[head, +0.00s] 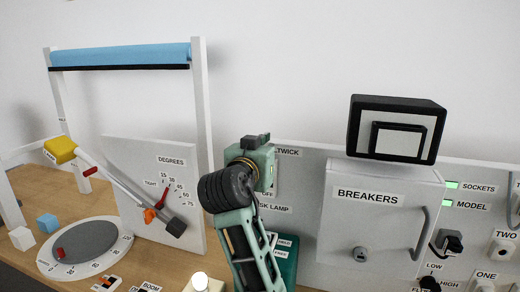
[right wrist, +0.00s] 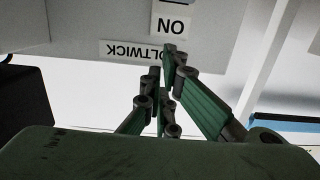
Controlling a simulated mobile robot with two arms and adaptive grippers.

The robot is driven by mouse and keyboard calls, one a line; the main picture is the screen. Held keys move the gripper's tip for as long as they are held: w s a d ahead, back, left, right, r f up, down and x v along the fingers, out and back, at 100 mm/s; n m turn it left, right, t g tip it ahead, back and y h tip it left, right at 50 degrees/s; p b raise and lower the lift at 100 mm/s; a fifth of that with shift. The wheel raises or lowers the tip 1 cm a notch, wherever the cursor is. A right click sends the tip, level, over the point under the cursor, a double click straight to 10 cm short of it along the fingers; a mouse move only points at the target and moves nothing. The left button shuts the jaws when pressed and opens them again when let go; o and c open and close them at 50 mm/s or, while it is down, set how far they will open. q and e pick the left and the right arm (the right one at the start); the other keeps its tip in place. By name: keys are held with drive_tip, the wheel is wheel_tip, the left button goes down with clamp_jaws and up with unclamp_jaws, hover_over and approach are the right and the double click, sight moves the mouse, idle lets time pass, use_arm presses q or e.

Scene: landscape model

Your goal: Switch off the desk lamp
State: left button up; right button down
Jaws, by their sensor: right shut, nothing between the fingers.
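A grey upright panel (head: 300,225) carries a label ending in "SK LAMP" (head: 273,209), partly covered by my right arm. An upside-down "ON" label (right wrist: 178,26) shows just beyond the fingertips. The desk lamp switch itself is hidden behind the gripper, so its position and any contact cannot be told. My left gripper is not in view.
A white breakers box (head: 340,228) with a handle stands right of my arm, a black framed block (head: 397,128) on top. Further right are sockets and plugs. At left are a degrees board (head: 125,160), a round dial (head: 85,243) and a blue-topped frame (head: 120,56).

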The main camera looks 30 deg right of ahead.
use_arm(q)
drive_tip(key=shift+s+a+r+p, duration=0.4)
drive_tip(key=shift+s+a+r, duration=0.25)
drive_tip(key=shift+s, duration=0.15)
use_arm(e)
drive_tip(key=f, duration=0.2)
drive_tip(key=s+a+f, duration=0.1)
drive_tip(key=shift+a+f, duration=0.1)
drive_tip(key=shift+f, duration=0.25)
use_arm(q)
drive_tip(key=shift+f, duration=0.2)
